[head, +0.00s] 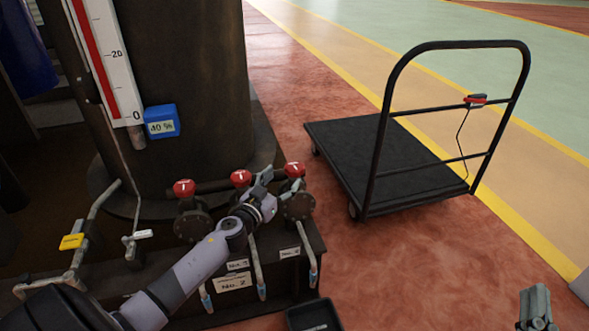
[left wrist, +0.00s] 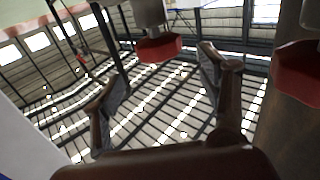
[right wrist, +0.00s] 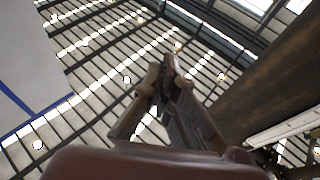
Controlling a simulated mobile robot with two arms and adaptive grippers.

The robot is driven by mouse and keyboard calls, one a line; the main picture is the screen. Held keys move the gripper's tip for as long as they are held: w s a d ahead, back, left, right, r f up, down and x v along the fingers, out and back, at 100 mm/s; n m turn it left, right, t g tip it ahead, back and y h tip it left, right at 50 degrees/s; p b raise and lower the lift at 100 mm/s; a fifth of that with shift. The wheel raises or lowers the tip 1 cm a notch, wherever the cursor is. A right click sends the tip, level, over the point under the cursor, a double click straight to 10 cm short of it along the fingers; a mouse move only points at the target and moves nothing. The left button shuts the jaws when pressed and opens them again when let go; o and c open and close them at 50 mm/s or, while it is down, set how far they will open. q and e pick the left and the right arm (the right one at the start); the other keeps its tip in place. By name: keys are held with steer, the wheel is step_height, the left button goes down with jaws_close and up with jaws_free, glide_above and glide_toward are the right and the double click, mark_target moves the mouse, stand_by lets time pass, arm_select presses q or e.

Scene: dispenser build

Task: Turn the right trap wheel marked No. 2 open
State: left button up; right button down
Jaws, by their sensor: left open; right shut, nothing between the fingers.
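Three red wheels top the valves in front of the dark tank in the head view: a left one (head: 184,188), a middle one (head: 241,178) and a right one (head: 294,170). Small plates below carry numbers; the one under the right valve (head: 290,252) is too small to read surely. My left gripper (head: 272,182) is open beside the right wheel. In the left wrist view a red wheel (left wrist: 160,48) shows between and beyond the open fingers, and another (left wrist: 298,75) lies at the right edge. My right gripper (head: 536,303) is shut and empty, away from the valves.
A black cart (head: 385,160) with a tall handle stands to the right. A blue box marked 40 % (head: 161,121) sits by the gauge (head: 104,60). A yellow-handled tap (head: 71,241) is at left. A black tray (head: 314,315) lies at the bottom.

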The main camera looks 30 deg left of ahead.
mark_target(290, 172)
arm_select(q)
steer(key=w, duration=0.2)
steer(key=w+b, duration=0.1)
steer(key=w, duration=0.3)
steer(key=shift+w+a, duration=0.25)
steer(key=shift+w, duration=0.55)
arm_select(e)
steer(key=s+r+t+y, duration=0.1)
steer(key=s+r+t, duration=0.2)
steer(key=r+t, duration=0.1)
steer(key=shift+s+r, duration=0.25)
steer(key=shift+r, duration=0.65)
arm_select(q)
steer(key=shift+c, duration=0.3)
steer(key=c, duration=1.1)
